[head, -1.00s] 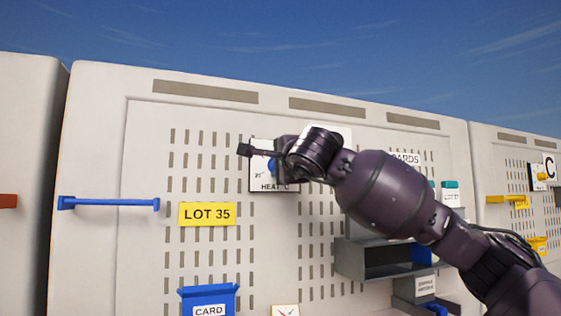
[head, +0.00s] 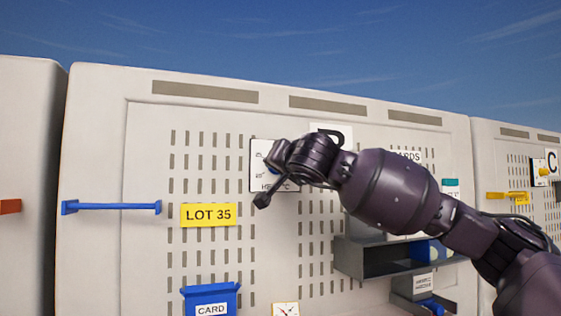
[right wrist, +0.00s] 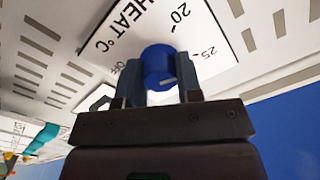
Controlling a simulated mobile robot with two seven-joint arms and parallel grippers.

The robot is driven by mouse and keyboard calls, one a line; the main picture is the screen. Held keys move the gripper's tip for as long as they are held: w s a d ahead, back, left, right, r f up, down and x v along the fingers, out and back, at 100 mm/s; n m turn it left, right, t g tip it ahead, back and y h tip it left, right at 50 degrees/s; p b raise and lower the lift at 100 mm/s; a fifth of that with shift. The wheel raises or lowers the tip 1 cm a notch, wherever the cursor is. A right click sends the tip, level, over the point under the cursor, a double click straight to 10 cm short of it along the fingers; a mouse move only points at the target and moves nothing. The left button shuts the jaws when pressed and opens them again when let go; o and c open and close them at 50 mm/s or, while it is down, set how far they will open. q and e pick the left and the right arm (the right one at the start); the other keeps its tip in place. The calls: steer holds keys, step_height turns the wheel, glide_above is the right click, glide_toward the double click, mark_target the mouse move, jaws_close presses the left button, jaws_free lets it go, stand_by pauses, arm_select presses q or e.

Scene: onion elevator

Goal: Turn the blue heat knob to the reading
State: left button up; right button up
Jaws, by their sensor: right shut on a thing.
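The blue heat knob (right wrist: 158,66) sits on a white dial plate (right wrist: 130,28) in the right wrist view. The plate reads HEAT °C, with OFF, 20 and 25 marks around the knob. My right gripper (right wrist: 160,84) is shut on the knob, one finger at each side. A small pale mark shows on the knob's near side; I cannot tell which reading it points to. In the head view the plate (head: 259,155) is partly covered by my right gripper (head: 272,168), and the knob is mostly hidden. My left gripper is not in view.
A blue card holder (head: 210,299) is below. A grey shelf box (head: 365,262) stands out from the panel under my right forearm.

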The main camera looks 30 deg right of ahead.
steer(key=n+p, duration=0.1)
steer(key=n, duration=0.2)
steer(key=shift+n, duration=0.4)
steer(key=n+p, duration=0.1)
steer(key=n, duration=0.1)
steer(key=shift+n, duration=0.3)
steer(key=shift+f+n+p, duration=0.1)
steer(key=shift+n+p, duration=0.2)
steer(key=shift+n, duration=1)
steer(key=shift+n+p, duration=0.3)
steer(key=o, duration=0.9)
steer(key=shift+o, duration=0.2)
